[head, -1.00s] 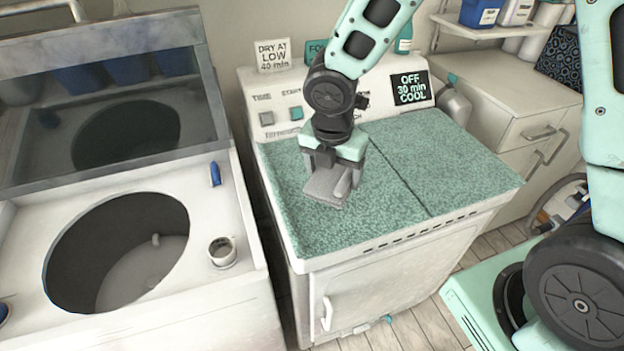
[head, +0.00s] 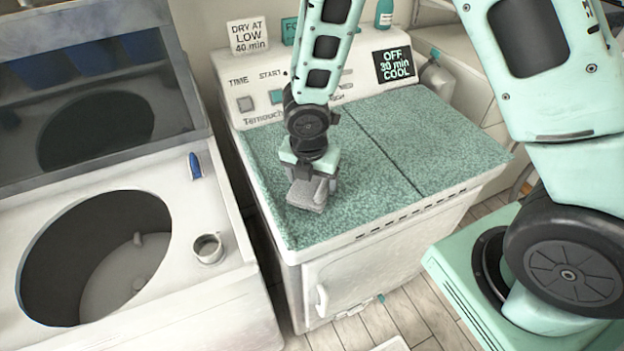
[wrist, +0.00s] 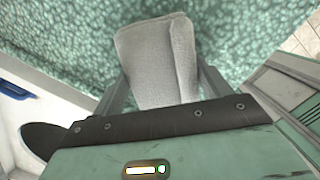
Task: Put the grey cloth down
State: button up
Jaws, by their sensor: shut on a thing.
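The grey cloth (head: 308,194) is a small folded piece at the end of my gripper (head: 314,185), over the left front part of the dryer's green speckled top (head: 400,140). In the wrist view the folded cloth (wrist: 158,60) sits between the two fingers of my gripper (wrist: 160,85), which is shut on it. The green top shows around the cloth. I cannot tell whether the cloth's underside touches the surface.
A washer with an open round drum (head: 95,255) stands to the left, with a metal cup (head: 208,248) and a blue item (head: 195,165) on its top. A sign (head: 248,37) stands behind the dryer panel. The right half of the green top is clear.

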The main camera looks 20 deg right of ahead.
aim_at(309, 189)
jog(key=shift+f, duration=0.2)
jog(key=o, duration=1)
jog(key=shift+c, duration=0.2)
notch_tip(309, 189, up, 12)
jog(key=s+a+p, duration=0.1)
jog(key=p, duration=0.1)
jog(key=s+a+r+m+y, duration=0.1)
jog(key=s+r+m, duration=0.3)
jog(key=s+m, duration=0.5)
jog(key=s+a+r+m+g, duration=0.1)
jog(key=s+a+r+m, duration=0.3)
jog(key=s+m, duration=0.6)
jog(key=shift+r+y, duration=0.4)
jog(key=shift+r, duration=0.05)
